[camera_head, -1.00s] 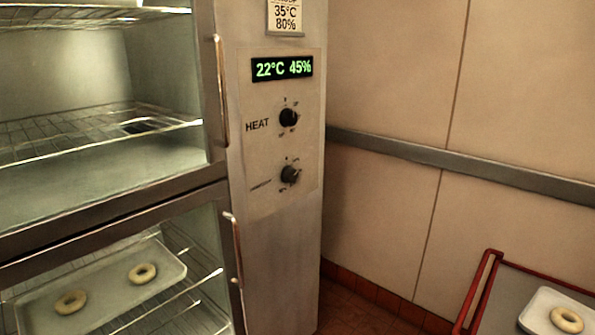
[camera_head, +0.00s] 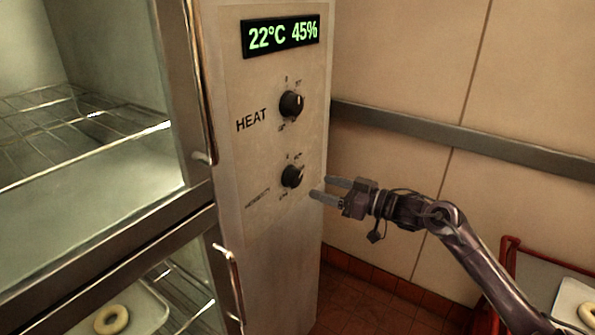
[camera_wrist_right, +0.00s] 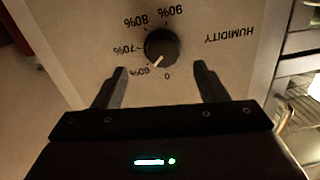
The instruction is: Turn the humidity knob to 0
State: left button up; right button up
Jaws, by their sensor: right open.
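The humidity knob (camera_head: 292,176) is a round black knob on the lower part of the cabinet's control panel. In the right wrist view the knob (camera_wrist_right: 161,46) appears upside down, with marks for 0, 60%, 70%, 80% and 90% around it. Its pale pointer lies between the 60% and 0 marks. My right gripper (camera_head: 320,188) is open, just right of the knob and apart from it. In the wrist view its two fingers (camera_wrist_right: 160,85) stand either side of the knob's line, short of it. My left gripper is out of view.
The heat knob (camera_head: 291,104) sits above the humidity knob. The display (camera_head: 281,36) reads 22°C 45%. A door handle (camera_head: 199,80) stands left of the panel. A red-framed cart (camera_head: 509,245) stands at the right by the wall.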

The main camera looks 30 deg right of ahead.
aim_at(298, 180)
jog(key=w+a, duration=0.1)
jog(key=w+a+r+p, duration=0.1)
jog(key=w, duration=0.1)
jog(key=shift+a, duration=0.1)
jog(key=shift+f+p+x, duration=0.25)
jog(key=shift+p+x, duration=0.05)
jog(key=shift+x, duration=0.95)
jog(key=shift+w, duration=0.35)
jog(key=shift+w+a+f, duration=0.1)
jog(key=c, duration=1)
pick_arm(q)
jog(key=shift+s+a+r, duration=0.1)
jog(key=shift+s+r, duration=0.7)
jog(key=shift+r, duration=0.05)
pick_arm(e)
jog(key=shift+o, duration=0.2)
